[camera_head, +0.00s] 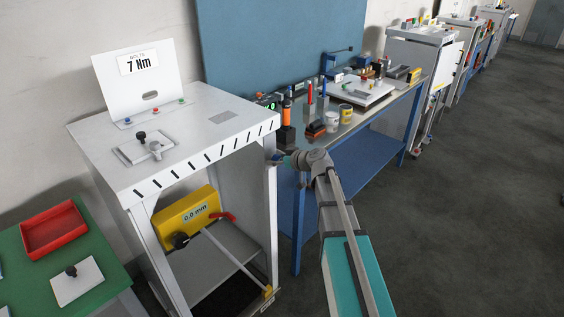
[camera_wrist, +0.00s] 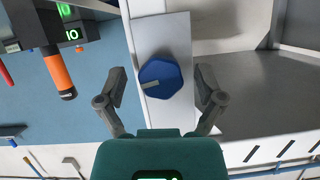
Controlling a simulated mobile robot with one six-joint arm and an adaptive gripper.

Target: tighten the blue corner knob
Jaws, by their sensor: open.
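The blue corner knob (camera_wrist: 160,79) is a faceted blue disc with a pale pointer mark on its face. It sits on a light grey corner post (camera_wrist: 178,29) of the dispenser frame. My gripper (camera_wrist: 159,86) is open, one finger to the left of the knob and one to the right, with gaps on both sides. I cannot tell whether the fingertips reach the knob's depth. In the head view my gripper (camera_head: 284,160) is at the frame's front right post, and the knob is small and mostly hidden there.
The white dispenser frame (camera_head: 215,103) carries a sign reading 7 Nm. A yellow gauge box (camera_head: 187,216) sits inside it. A blue workbench (camera_head: 357,155) with tools stands behind my arm. An orange-handled tool (camera_wrist: 59,75) shows left in the wrist view. The floor at right is clear.

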